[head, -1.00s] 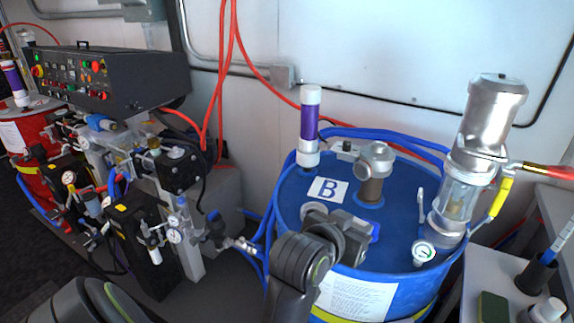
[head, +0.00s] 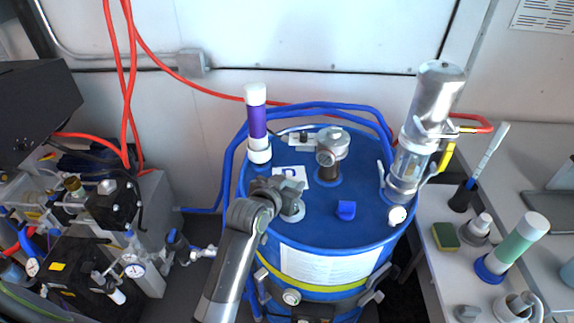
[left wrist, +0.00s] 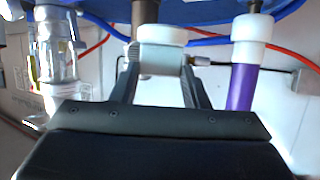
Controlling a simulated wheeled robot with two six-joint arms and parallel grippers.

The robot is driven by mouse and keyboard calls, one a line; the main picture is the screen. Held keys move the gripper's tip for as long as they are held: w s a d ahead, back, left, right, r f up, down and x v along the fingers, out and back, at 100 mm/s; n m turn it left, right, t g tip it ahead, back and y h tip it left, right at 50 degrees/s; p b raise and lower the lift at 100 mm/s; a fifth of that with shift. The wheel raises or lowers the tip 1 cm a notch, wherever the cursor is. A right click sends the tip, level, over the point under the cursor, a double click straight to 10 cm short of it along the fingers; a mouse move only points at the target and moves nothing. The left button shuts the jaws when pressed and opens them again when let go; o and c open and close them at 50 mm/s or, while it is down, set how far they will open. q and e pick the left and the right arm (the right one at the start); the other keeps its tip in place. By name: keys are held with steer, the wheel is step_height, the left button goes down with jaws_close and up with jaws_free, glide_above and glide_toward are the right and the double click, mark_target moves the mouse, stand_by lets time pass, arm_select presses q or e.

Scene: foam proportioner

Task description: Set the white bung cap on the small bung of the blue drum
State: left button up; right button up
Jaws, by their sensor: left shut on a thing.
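The blue drum (head: 325,225) stands in the middle of the head view. My left gripper (head: 289,190) is over the near-left part of its lid. In the left wrist view its two fingers (left wrist: 158,88) are shut on a pale cylindrical piece with a wider white end, the white bung cap (left wrist: 161,36). That white end faces the drum's blue surface; I cannot tell whether they touch. A pale round piece (head: 293,213) shows just below the gripper in the head view; I cannot tell whether it is the cap or the small bung. My right gripper is not in view.
A grey bench (head: 440,270) with small items is at right. Blue hoses (head: 340,106) run behind the drum.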

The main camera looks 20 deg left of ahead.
arm_select(q)
steer(key=shift+w+f+p, duration=0.2)
steer(key=shift+w+p, duration=0.2)
steer(key=shift+p, duration=0.8)
steer(key=shift+a+f+p, duration=0.1)
steer(key=shift+f+p, duration=0.2)
steer(key=shift+p, duration=0.05)
steer(key=shift+a+f, duration=0.2)
steer(key=shift+f, duration=0.15)
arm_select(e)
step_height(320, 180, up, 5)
arm_select(q)
steer(key=shift+d+f+b, duration=0.1)
steer(key=shift+f+b, duration=0.45)
steer(key=shift+f, duration=0.25)
step_height(320, 180, down, 4)
steer(key=b, duration=0.3)
steer(key=shift+r, duration=0.2)
steer(key=shift+f+b, duration=0.35)
steer(key=shift+b, duration=0.15)
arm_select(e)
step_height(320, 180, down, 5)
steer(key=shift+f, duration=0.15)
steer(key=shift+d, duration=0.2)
arm_select(q)
steer(key=shift+p, duration=0.3)
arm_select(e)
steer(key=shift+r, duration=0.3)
